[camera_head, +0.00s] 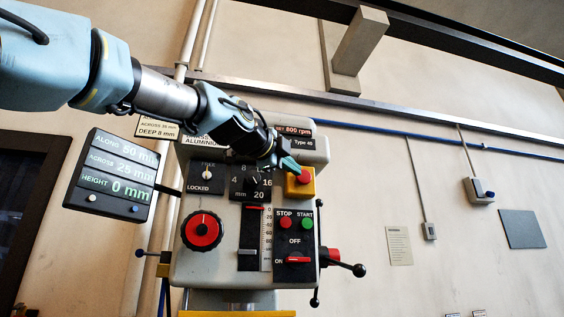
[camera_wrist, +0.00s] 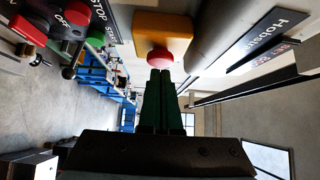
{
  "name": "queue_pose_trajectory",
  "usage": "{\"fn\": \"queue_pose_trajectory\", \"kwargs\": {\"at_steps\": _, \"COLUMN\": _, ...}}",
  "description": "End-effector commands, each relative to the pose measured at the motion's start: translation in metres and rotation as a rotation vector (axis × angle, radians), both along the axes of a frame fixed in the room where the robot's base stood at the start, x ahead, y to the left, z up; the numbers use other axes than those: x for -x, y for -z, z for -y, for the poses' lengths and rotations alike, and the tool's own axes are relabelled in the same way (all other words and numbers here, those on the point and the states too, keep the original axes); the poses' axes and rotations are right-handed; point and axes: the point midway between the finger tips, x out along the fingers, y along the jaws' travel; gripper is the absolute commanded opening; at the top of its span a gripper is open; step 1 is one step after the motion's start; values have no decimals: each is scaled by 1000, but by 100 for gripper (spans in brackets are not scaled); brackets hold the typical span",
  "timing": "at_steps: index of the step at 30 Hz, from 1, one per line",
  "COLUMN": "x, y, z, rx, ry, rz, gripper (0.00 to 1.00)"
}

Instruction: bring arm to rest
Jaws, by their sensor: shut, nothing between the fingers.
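My arm reaches in from the upper left in the head view. My gripper (camera_head: 292,166) is at the upper right of a grey machine's front, close to the red mushroom button (camera_head: 304,178) on its yellow box. In the wrist view my gripper (camera_wrist: 161,72) shows as two dark green fingers shut together, with nothing between them. Their tips are just below the red button (camera_wrist: 160,59) on the yellow-orange box (camera_wrist: 163,30) in that picture. I cannot tell whether the tips touch the button.
The machine carries a red dial (camera_head: 202,231), a STOP/START panel (camera_head: 294,240) and a lever with black knobs (camera_head: 345,265) at right. A display (camera_head: 112,175) stands out at left. The wall right of the machine has free room before it.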

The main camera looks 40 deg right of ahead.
Motion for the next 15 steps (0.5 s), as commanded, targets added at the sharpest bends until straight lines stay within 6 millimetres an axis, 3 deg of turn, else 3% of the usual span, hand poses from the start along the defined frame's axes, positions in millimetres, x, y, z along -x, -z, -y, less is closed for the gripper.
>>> {"fn": "queue_pose_trajectory", "kwargs": {"at_steps": 6, "x": 20, "y": 4, "z": -43, "rx": 4, "ry": 2, "rz": -1, "gripper": 0}}
{"fn": "queue_pose_trajectory", "kwargs": {"at_steps": 15, "x": 33, "y": 1, "z": -68, "rx": -1, "ry": 5, "rz": -1, "gripper": 0}}
